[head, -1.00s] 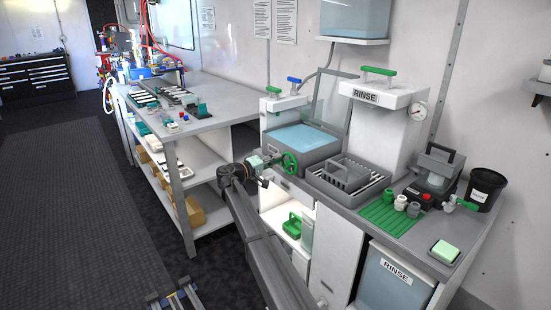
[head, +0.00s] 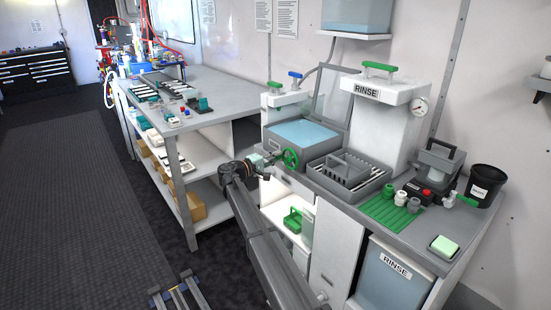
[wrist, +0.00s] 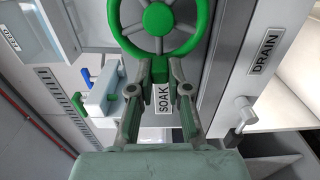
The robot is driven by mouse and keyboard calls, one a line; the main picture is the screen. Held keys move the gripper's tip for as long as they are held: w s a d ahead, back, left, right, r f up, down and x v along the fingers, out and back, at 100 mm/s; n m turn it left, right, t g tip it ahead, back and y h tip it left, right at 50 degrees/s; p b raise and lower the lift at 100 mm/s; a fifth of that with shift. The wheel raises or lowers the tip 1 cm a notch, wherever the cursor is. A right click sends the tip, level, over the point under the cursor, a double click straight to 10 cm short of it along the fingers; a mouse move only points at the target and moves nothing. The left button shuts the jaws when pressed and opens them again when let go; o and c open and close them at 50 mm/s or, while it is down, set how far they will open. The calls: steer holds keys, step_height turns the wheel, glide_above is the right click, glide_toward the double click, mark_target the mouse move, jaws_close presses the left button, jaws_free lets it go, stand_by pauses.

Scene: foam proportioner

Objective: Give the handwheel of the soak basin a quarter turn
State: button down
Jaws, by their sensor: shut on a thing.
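The green handwheel (head: 290,158) sits on the front of the grey soak basin (head: 287,146), which holds pale blue liquid. In the wrist view the handwheel (wrist: 197,30) fills the top middle, with its spokes and hub partly cut by the frame edge. My gripper (head: 277,159) reaches it from the front left. In the wrist view my gripper (wrist: 160,68) has both fingers at the wheel's lower rim, shut on it. The fingertips partly hide the rim there. A SOAK label (wrist: 163,101) shows between the fingers.
A grey rack tray (head: 348,178) stands right of the basin, and the white RINSE unit (head: 388,125) behind it. A DRAIN label (wrist: 267,51) and a grey knob (wrist: 245,112) lie right of the wheel in the wrist view. The floor (head: 75,210) at left is open.

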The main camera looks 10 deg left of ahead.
steer(key=c, duration=1.1)
jaws_free()
steer(key=v, duration=1.2)
